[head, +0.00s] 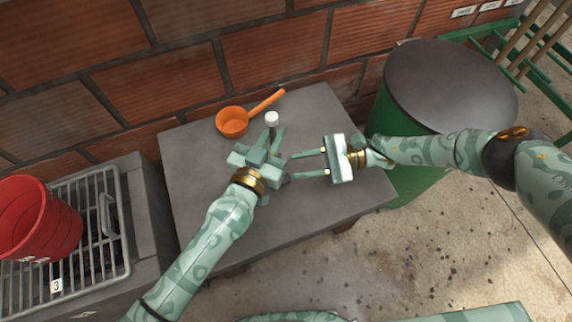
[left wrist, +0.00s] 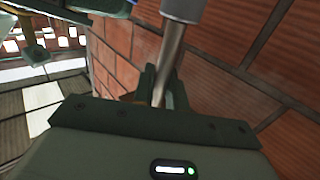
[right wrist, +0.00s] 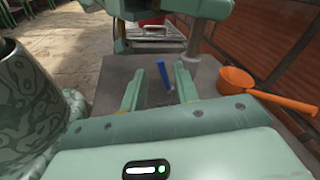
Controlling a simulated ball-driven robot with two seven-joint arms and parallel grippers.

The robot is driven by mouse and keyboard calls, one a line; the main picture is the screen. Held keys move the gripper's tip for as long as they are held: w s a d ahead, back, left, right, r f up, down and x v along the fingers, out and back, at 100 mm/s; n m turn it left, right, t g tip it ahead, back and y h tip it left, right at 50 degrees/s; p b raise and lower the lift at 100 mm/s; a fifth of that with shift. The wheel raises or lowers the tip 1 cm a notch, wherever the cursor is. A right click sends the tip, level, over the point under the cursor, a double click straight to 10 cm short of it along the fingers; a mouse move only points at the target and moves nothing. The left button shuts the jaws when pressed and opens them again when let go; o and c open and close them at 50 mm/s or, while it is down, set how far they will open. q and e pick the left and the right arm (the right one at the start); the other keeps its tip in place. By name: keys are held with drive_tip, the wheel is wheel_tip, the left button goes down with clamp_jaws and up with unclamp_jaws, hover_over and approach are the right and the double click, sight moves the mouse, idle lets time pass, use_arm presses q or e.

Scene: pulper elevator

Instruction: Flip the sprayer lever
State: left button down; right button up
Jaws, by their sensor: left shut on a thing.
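My left gripper (head: 275,133) is shut on a slim grey rod with a pale round end (head: 271,118) above the grey table (head: 200,170). In the left wrist view the rod (left wrist: 168,62) runs up from between the fingers to a thicker cylinder. I cannot tell whether it is the sprayer lever. My right gripper (head: 291,166) is open, its fingers pointing left toward the left gripper. In the right wrist view a short blue bar (right wrist: 164,74) shows beyond and between the open fingers. It seems apart from them. No sprayer body is clearly visible.
An orange ladle (head: 233,121) lies on the table near the brick wall. A green barrel with a dark lid (head: 450,85) stands at the right. A red bucket (head: 40,220) stands on a metal grate (head: 110,235) at the left. The table's front part is clear.

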drive_tip(key=shift+d, duration=0.5)
drive_tip(key=shift+m, duration=0.8)
drive_tip(key=s+f, duration=0.1)
drive_tip(key=s, duration=0.1)
drive_tip(key=s+f, duration=0.3)
drive_tip(key=s, duration=0.1)
drive_tip(key=shift+s+a+f, duration=0.1)
drive_tip(key=shift+a+f, duration=0.05)
drive_tip(key=shift+f, duration=0.15)
drive_tip(key=shift+m+t+y, duration=0.3)
drive_tip(key=shift+m+y, duration=0.3)
drive_tip(key=shift+m, duration=0.3)
drive_tip(key=s, duration=0.1)
drive_tip(key=s+a+f, duration=0.1)
drive_tip(key=s, duration=0.2)
drive_tip(key=shift+s+a+f, duration=0.15)
drive_tip(key=shift+s+f, duration=0.15)
drive_tip(key=s+a+m+t, duration=0.4)
drive_tip(key=s+m+t, duration=0.4)
drive_tip(key=m+t, duration=0.1)
drive_tip(key=w+d+r+m+t+h, duration=0.5)
drive_tip(key=w+d+t+h, duration=0.2)
drive_tip(key=t+h, duration=0.15)
drive_tip(key=w+a+n+g, duration=0.1)
drive_tip(key=w+a, duration=0.5)
drive_tip(key=w, duration=0.4)
drive_tip(key=shift+a+f+n, duration=0.15)
drive_tip(key=shift+f+n, duration=0.15)
drive_tip(key=shift+n, duration=0.1)
